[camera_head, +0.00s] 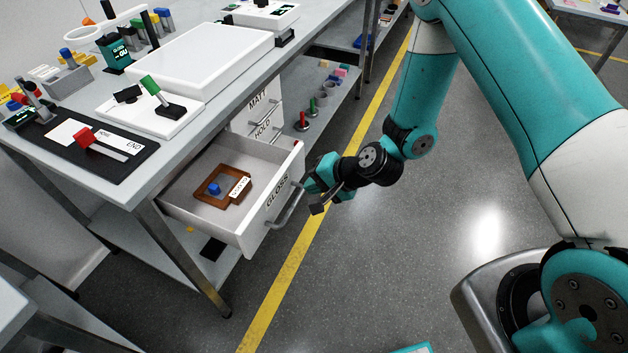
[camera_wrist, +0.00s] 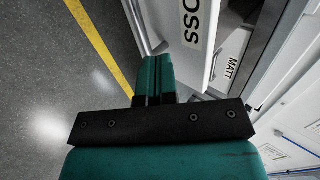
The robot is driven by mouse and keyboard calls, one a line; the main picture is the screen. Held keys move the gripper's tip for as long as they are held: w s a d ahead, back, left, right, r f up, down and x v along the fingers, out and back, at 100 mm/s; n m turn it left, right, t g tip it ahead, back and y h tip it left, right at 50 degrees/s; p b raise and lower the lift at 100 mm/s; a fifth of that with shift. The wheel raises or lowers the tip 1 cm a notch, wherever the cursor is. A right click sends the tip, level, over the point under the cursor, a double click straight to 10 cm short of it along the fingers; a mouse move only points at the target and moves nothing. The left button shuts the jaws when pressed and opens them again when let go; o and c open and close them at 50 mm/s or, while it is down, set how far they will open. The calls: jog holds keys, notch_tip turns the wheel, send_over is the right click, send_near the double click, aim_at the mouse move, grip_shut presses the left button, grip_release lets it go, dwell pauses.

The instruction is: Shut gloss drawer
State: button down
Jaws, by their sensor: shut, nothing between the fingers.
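The gloss drawer (camera_head: 255,226) is white, labelled GLOSS, and stands pulled out under the bench. A brown tray (camera_head: 209,198) with a small blue block (camera_head: 214,188) lies inside it. A grey bar handle (camera_head: 287,210) is on its front. My gripper (camera_head: 314,197) is shut and empty, close to the drawer front near the handle's upper right end. I cannot tell whether it touches. In the wrist view my gripper (camera_wrist: 154,75) is beside the drawer front (camera_wrist: 190,40), with part of the handle (camera_wrist: 139,25) at its left. The fingertips' far side is hidden.
Drawers labelled MATT (camera_head: 258,100) and HOLD (camera_head: 262,128) look shut behind it. The bench top (camera_head: 150,178) carries a black mat (camera_head: 90,150), a white light panel (camera_head: 200,60) and small tools. A lower shelf (camera_head: 335,100) holds small items.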

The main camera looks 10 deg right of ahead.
aim_at(286, 192)
jog(key=x, duration=0.6)
jog(key=shift+w+a+f, duration=0.1)
jog(key=shift+a+f, duration=0.1)
jog(key=shift+w, duration=0.1)
